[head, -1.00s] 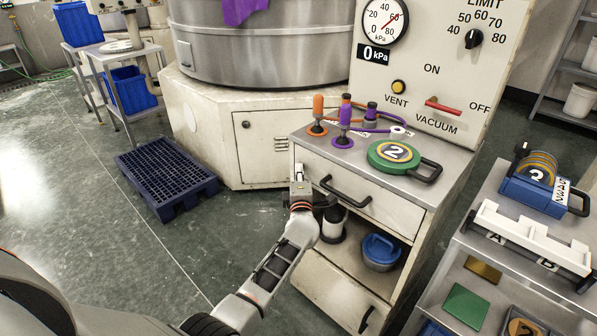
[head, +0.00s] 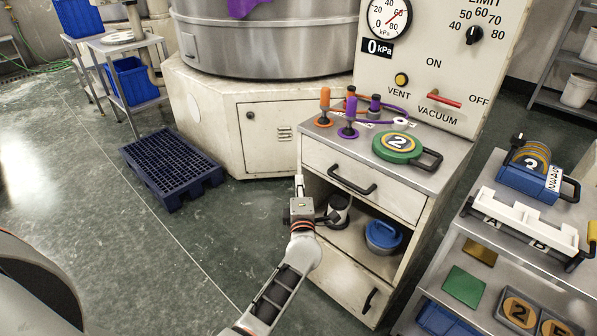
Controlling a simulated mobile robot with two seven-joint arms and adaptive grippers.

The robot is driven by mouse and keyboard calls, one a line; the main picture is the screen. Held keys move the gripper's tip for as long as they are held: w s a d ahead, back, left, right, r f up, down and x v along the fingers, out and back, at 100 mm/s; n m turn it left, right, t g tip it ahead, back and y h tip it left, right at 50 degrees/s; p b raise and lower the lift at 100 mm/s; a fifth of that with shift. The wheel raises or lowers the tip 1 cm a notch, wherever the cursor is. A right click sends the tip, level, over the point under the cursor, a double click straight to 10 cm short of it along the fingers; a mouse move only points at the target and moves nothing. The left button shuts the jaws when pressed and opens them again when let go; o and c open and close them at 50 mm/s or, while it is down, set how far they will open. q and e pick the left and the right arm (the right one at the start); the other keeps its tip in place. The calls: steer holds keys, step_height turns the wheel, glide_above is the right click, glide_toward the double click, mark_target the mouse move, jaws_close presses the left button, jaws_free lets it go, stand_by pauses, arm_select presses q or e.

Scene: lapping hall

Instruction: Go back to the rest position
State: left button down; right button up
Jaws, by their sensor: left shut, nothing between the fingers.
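My left gripper (head: 299,184) is shut and empty. It is in front of the left side of the cabinet (head: 320,157), below the cabinet top and left of the drawer handle (head: 351,180). I cannot tell whether it touches the cabinet. My left arm reaches up to it from the bottom of the head view. My right gripper is not in view.
On the cabinet top stand orange and purple suction cups (head: 347,117) and a green disc marked 2 (head: 397,147). The open shelf below holds a blue-lidded pot (head: 383,236). A blue pallet (head: 172,168) lies on the floor at left. A grey cart (head: 480,243) stands at right.

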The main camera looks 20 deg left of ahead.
arm_select(q)
steer(key=s+d+f+m+g+h, duration=0.2)
steer(key=s+f+m, duration=0.3)
steer(key=s+m, duration=0.4)
steer(key=s+d+f+m+g+h+p, duration=0.1)
steer(key=s+f+m, duration=0.5)
steer(key=s, duration=1)
steer(key=s+d+f+m+g+h+p, duration=0.1)
steer(key=s+d+f+m+g+h, duration=0.1)
steer(key=s+d+f+m+h, duration=0.2)
steer(key=s+f+m+h, duration=0.1)
steer(key=s+m+h, duration=0.2)
steer(key=s+m, duration=0.5)
steer(key=shift+s+d+f+g, duration=0.15)
steer(key=shift+d+g, duration=0.1)
steer(key=shift+g, duration=0.15)
